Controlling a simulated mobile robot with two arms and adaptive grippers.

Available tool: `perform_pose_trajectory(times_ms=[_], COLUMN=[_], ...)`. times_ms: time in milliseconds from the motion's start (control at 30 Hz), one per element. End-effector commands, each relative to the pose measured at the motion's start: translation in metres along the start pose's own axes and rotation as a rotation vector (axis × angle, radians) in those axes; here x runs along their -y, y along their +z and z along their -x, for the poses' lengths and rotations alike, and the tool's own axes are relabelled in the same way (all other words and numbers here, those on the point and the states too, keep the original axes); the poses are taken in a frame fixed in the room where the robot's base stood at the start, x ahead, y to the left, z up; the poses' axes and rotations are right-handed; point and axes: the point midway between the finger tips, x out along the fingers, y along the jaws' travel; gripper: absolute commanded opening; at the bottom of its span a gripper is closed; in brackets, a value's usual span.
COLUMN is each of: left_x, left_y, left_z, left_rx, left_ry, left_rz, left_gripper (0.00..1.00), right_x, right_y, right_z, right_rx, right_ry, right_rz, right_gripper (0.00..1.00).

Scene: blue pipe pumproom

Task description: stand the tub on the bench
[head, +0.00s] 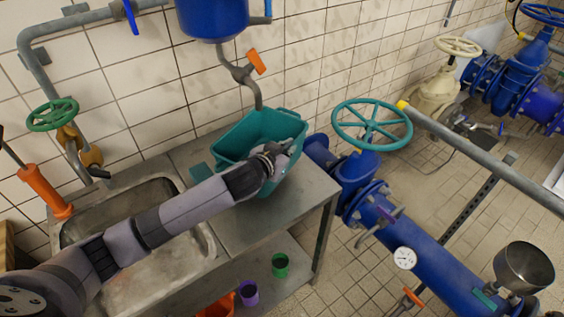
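The teal tub (232,140) shows open side up over the right part of the metal bench (302,202), below the blue tank's spout. I cannot tell whether its base rests fully on the bench. My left arm reaches across the sink from the lower left and covers the tub's front. My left gripper (284,148) is at the tub's right end, by the rim. Its fingers are partly hidden and small, so I cannot tell whether they grip the rim. My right gripper is not in view.
A sink (128,203) fills the bench's left part. A blue tank (212,18) with an orange-handled spout (257,62) hangs above the tub. A teal handwheel (372,124) and blue pipe (425,262) stand right of the bench. Green (280,265) and purple (248,293) cups are below.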

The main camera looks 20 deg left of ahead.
Motion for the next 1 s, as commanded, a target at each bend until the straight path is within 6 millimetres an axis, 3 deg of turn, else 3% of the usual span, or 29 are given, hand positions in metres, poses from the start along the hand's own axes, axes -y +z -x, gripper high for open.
perform_pose_trajectory(times_ms=[433,867,1000], left_x=[-0.005,-0.006,-0.006], left_y=[0.046,0.053,0.055], left_z=[-0.02,-0.023,-0.023], left_rx=[-0.005,-0.006,-0.002], left_ry=[0.0,0.001,0.001], left_rz=[-0.003,-0.002,0.0], left_gripper=[0.0,0.0,0.11], right_x=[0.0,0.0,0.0], right_y=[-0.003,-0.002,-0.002], right_z=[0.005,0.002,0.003], right_rx=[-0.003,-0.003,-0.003], right_ry=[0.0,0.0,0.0], right_rz=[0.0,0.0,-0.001], right_gripper=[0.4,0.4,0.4])
